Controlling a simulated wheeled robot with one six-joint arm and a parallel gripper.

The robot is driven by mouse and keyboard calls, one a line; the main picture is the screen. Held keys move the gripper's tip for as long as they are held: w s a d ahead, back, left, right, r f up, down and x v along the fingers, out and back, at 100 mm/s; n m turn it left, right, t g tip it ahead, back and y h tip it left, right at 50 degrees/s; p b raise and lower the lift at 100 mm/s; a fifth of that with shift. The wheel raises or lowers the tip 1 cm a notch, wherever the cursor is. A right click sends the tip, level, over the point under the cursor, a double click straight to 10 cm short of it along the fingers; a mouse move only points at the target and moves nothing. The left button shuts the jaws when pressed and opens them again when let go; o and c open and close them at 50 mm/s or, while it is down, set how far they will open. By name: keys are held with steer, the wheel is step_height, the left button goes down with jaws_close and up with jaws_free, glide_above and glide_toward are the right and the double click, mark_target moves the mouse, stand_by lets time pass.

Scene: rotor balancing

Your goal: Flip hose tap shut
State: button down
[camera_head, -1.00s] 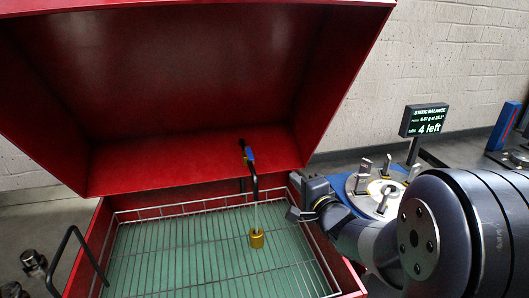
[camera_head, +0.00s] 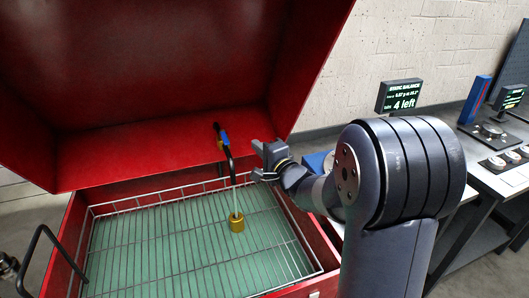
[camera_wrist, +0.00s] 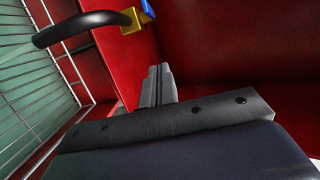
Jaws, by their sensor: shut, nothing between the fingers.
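The hose tap has a blue lever (camera_head: 224,138) and a small brass body (camera_head: 220,145) against the red back wall of the open washer. In the wrist view the brass body (camera_wrist: 131,20) and part of the blue lever (camera_wrist: 148,8) show at the top edge. A black curved hose (camera_head: 229,162) hangs from the tap. A pale straight line, perhaps water, runs from it to a brass cylinder (camera_head: 237,223) on the wire rack. My gripper (camera_head: 262,160) is right of the tap, apart from it. Its fingers (camera_wrist: 158,72) are together and empty.
The red lid (camera_head: 170,70) stands open above the tub. The wire rack (camera_head: 160,240) is otherwise clear. A black handle (camera_head: 40,240) is at the left. A screen reading "4 left" (camera_head: 400,96) and a bench (camera_head: 500,165) stand at the right.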

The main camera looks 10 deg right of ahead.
mark_target(224, 139)
steer(key=w+a+p, duration=0.1)
steer(key=w+a, duration=0.2)
steer(key=a, duration=0.2)
steer(key=shift+a, duration=0.35)
steer(key=shift+a+f, duration=0.1)
steer(key=shift+a, duration=0.05)
steer(key=shift+h+b, duration=0.3)
steer(key=shift+b, duration=0.05)
steer(key=shift+s+a+m, duration=0.1)
steer(key=shift+m, duration=0.2)
